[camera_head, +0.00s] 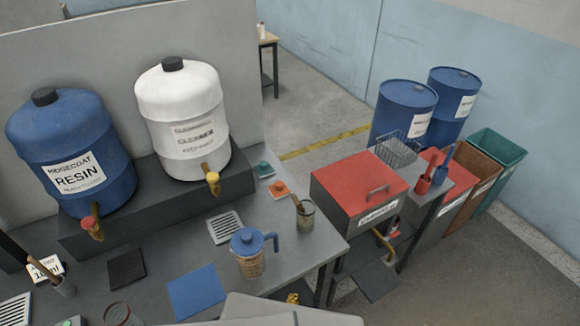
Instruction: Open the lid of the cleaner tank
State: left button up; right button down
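A dark grey box-shaped tank (338,209) stands right of the grey table. Its flat red lid (362,180) is shut and carries a dark bar handle (377,191) near its right side. A white label (378,214) is on its front; its small lettering is hard to read. A brass tap shows below it. A white jug (182,110) whose printing includes "CLEANER" stands on a dark raised shelf, with a black cap and a yellow-handled tap. Neither of my grippers is in view.
A blue resin jug (70,150) stands left of the white jug. A blue-lidded pitcher (250,254) and a brush pot (305,214) stand on the table (215,280). A wire basket (396,151), red cups, blue drums (403,115) and coloured bins (497,155) crowd behind and right of the tank.

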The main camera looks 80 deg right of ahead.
aim_at(359, 182)
jog(key=z, duration=3.35)
